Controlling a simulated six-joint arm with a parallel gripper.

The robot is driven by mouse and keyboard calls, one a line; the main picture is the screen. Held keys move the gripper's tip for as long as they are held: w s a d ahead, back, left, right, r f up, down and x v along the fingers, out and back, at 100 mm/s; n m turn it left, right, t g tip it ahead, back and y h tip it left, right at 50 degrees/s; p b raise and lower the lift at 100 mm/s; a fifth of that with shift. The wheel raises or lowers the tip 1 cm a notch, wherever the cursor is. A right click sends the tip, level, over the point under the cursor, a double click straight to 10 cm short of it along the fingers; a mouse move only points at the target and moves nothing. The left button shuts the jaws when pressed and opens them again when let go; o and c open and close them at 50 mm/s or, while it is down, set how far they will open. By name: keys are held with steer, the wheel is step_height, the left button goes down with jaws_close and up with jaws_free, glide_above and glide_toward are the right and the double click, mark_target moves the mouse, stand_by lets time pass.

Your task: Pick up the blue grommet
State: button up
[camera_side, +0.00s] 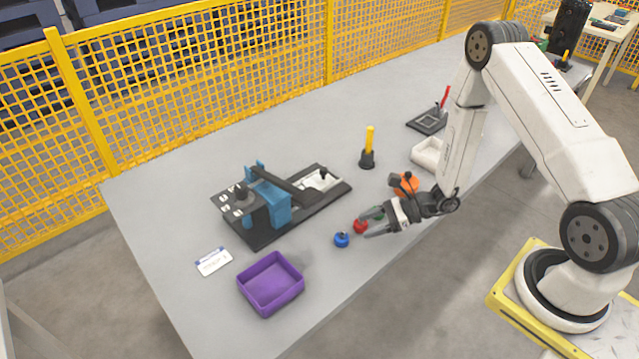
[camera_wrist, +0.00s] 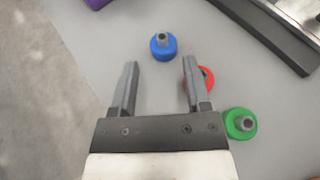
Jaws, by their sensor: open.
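The blue grommet (camera_side: 341,240) stands on the grey table in the side view, left of my gripper (camera_side: 364,225). In the wrist view the blue grommet (camera_wrist: 163,46) lies beyond the fingertips, roughly between their lines. My gripper (camera_wrist: 160,75) is open and nothing is between its fingers. A red grommet (camera_wrist: 207,78) is beside the right finger, which partly hides it; it also shows in the side view (camera_side: 360,227). A green grommet (camera_wrist: 240,124) is to the right of the gripper in the wrist view.
A purple bin (camera_side: 270,283) stands at the table's near left. A dark fixture with a blue block (camera_side: 268,203) is behind the grommets. A black holder with a yellow handle (camera_side: 368,150) stands farther back. A white label card (camera_side: 213,262) lies left of the bin.

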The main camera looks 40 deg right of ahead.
mark_target(344, 233)
steer(key=shift+w+a+f, duration=0.1)
steer(key=shift+a, duration=0.05)
steer(key=shift+f+x, duration=0.15)
steer(key=shift+x, duration=1.1)
steer(key=shift+f+x, duration=0.1)
steer(key=shift+x, duration=1.2)
jaws_close()
steer(key=shift+r, duration=0.1)
step_height(344, 233, up, 10)
